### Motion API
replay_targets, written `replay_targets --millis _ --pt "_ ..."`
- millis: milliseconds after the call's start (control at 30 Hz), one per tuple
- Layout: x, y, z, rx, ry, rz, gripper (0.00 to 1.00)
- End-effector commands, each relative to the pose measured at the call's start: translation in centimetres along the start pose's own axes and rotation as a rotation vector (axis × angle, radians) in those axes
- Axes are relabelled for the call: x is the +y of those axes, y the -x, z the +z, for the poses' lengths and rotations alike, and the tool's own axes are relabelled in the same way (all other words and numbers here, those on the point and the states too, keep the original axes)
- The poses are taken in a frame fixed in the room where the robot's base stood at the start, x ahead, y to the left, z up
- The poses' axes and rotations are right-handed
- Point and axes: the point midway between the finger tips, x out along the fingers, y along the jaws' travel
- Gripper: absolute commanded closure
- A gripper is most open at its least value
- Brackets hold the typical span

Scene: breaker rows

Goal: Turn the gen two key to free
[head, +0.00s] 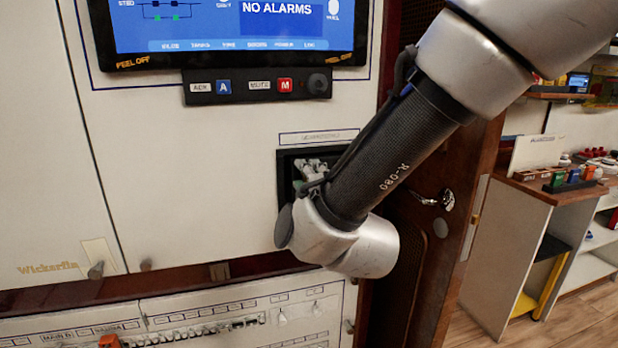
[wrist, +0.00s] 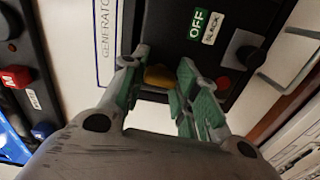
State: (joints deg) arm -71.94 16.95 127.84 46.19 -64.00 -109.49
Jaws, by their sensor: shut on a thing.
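The black generator panel (head: 285,180) is mostly hidden behind my arm in the head view. In the wrist view the black panel (wrist: 178,25) lies beside a "GENERATOR" label and carries an "OFF" plate and a "BLACK" plate. A yellow-brown key (wrist: 160,76) shows between the green-padded fingers of my gripper (wrist: 160,80). My gripper is shut on this key, low against the panel face; it also shows in the head view (head: 313,168). The fingers hide part of the key, and its number and "free" mark cannot be read.
A dark round knob (wrist: 244,48) and a small red button or lamp (wrist: 223,83) sit on the panel to the right of the fingers. A screen (head: 230,25) reading "NO ALARMS" is above, with a button strip (head: 257,86) under it. A door handle (head: 440,199) is to the right.

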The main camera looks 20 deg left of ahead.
Motion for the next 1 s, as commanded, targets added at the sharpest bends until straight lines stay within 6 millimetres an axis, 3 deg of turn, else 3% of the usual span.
replay_targets --millis 767,800,900,1000 --pt "-0.15 0.05 -0.02 0.001 0.107 -0.004 0.94" --pt "-0.15 0.05 -0.02 0.001 0.106 -0.004 0.66" --pt "-0.12 0.04 -0.02 0.001 0.106 -0.003 0.48" --pt "-0.09 0.03 -0.01 0.001 0.105 -0.002 0.48"
